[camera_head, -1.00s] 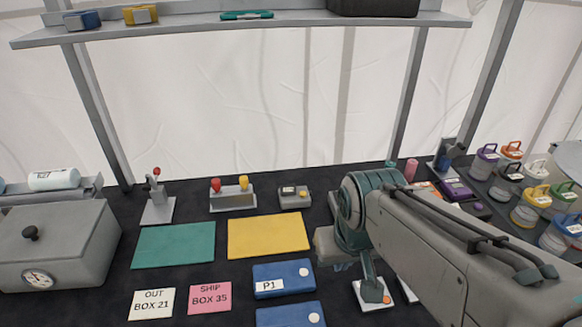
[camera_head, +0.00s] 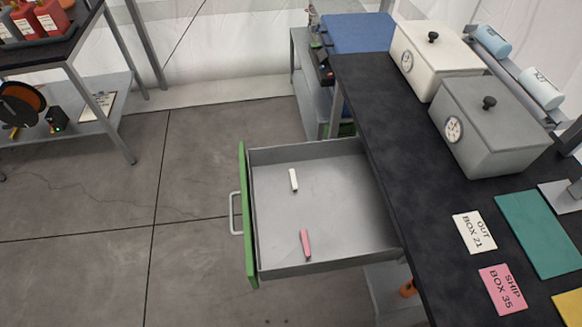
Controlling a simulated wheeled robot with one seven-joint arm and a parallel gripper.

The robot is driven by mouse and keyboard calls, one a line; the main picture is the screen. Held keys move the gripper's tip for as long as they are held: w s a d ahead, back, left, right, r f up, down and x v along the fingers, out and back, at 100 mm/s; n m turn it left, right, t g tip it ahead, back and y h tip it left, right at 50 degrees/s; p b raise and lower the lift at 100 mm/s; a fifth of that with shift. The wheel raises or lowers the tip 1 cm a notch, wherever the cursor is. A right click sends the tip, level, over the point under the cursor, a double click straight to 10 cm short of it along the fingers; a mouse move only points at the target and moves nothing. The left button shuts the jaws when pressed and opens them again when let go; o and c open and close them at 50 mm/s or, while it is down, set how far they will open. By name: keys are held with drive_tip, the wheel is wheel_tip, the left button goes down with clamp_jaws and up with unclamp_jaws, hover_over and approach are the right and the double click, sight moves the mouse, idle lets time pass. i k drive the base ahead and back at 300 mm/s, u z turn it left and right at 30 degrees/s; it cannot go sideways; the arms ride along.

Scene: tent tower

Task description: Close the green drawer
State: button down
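The green drawer (camera_head: 248,222) is pulled far out from under the black workbench, toward the left in the head view. Its front is green with a pale bar handle (camera_head: 235,213) on the outer face. Its grey tray holds a white stick (camera_head: 293,180) and a pink stick (camera_head: 305,243), lying apart. My gripper and arm are not in view now.
The black benchtop (camera_head: 385,125) carries a white box (camera_head: 432,55), a grey box (camera_head: 490,122), an OUT BOX 21 card (camera_head: 474,232) and a pink SHIP BOX 35 card (camera_head: 503,289). Tiled floor (camera_head: 190,200) left of the drawer is clear. Another table (camera_head: 60,70) stands at upper left.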

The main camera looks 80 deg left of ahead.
sight(340, 202)
drive_tip(key=u, duration=0.8)
drive_tip(key=k, duration=1.05)
drive_tip(key=u, duration=1.85)
drive_tip(key=i, duration=1.15)
drive_tip(key=z, duration=0.4)
drive_tip(key=k, duration=0.45)
drive_tip(key=u, duration=0.7)
drive_tip(key=i, duration=0.45)
drive_tip(key=z, duration=0.1)
